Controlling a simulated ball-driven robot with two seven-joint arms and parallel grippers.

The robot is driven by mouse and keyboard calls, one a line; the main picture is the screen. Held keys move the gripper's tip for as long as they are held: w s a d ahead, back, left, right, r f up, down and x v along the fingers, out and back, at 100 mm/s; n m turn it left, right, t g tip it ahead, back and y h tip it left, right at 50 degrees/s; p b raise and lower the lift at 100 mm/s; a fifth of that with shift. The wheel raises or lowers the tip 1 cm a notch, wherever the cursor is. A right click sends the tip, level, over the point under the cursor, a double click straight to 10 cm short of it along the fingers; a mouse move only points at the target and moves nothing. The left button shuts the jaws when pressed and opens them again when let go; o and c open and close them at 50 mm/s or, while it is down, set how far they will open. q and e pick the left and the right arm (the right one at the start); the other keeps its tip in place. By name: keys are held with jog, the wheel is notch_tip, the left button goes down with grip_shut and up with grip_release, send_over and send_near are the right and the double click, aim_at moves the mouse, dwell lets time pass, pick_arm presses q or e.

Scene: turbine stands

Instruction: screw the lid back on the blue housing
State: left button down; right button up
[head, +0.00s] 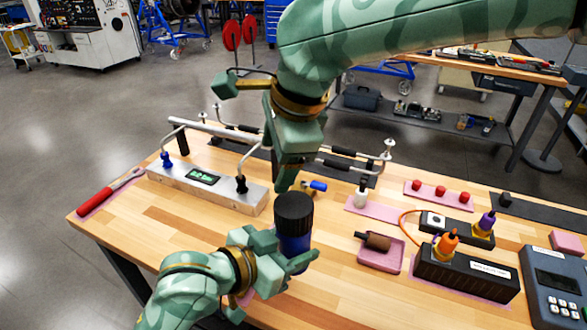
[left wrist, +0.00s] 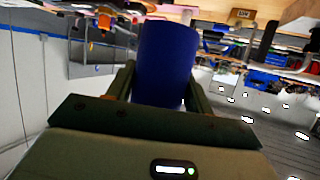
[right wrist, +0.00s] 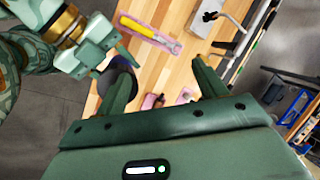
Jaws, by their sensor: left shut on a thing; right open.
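The blue housing (head: 294,246) is a dark blue cylinder, upright in the head view. Its black ribbed lid (head: 294,211) sits on its top; I cannot tell how tightly. My left gripper (head: 290,262) is shut around the housing's body, which also shows between its fingers in the left wrist view (left wrist: 167,65). My right gripper (head: 284,184) is open and empty, pointing down just above the lid. In the right wrist view the black lid (right wrist: 118,72) is partly hidden behind the left-hand finger, not centred between the open fingers (right wrist: 165,82).

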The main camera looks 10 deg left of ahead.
jog(key=w+a+r+n+t+y, duration=0.25)
jog(key=a+r+n+y, duration=0.9)
jog(key=n, duration=0.95)
jog(key=s+a+r+n+g, duration=0.2)
jog(key=s+n+g, duration=0.3)
jog(key=n, duration=0.7)
jog(key=s+a+r+n+g, duration=0.2)
jog(key=s+n+g, duration=0.2)
jog(key=s+n, duration=0.5)
jog(key=s+d+f+n+g+h, duration=0.1)
jog(key=d+f+n+h, duration=0.35)
jog(key=n, duration=0.75)
jog(key=s+d+f+n+g+h, duration=0.1)
jog(key=d+f+n+h, duration=0.35)
jog(key=n, duration=0.75)
jog(key=w+d+f+n+t+h, duration=0.1)
jog(key=w+d+n, duration=0.2)
jog(key=w+d+f+n+t+h, duration=0.2)
jog(key=d+n, duration=0.1)
jog(key=n, duration=0.1)
jog(key=w+d+f+n+t+h, duration=0.2)
jog(key=w+d+n, duration=0.1)
jog(key=shift+w+f+n+t+h, duration=0.15)
jog(key=shift+w+n+t+h, duration=0.15)
jog(key=shift+n, duration=0.1)
jog(key=shift+w+d+n+t, duration=0.25)
jog(key=shift+w+d+n, duration=0.05)
jog(key=shift+w, duration=0.05)
